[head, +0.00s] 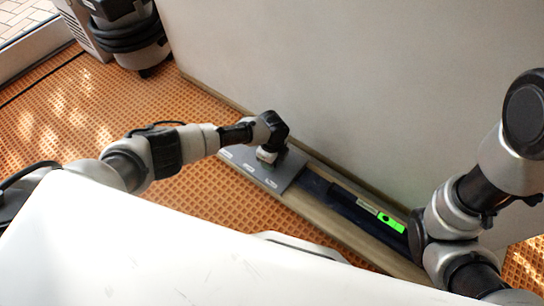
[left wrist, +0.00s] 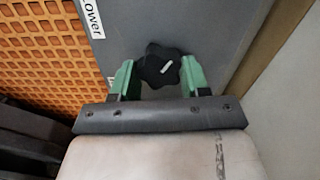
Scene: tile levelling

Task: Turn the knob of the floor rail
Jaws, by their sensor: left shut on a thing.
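The floor rail is a long low wooden strip along the wall, with a grey plate (head: 238,158) at its left end that carries white labels. In the left wrist view the plate (left wrist: 140,22) shows a label ending in "ower". The black lobed knob (left wrist: 160,66) with a white mark sits on the plate between the green fingers of my left gripper (left wrist: 158,78), which is shut on it. In the head view my left gripper (head: 267,154) reaches down onto the plate and hides the knob. My right arm is at the right edge; its gripper does not show clearly.
A dark bar with a bright green panel (head: 390,222) lies on the rail (head: 335,222) to the right of the plate. A pale wall (head: 340,80) rises right behind the rail. A vacuum-like machine (head: 130,35) stands at the back left. Orange grid flooring (head: 90,110) is open at left.

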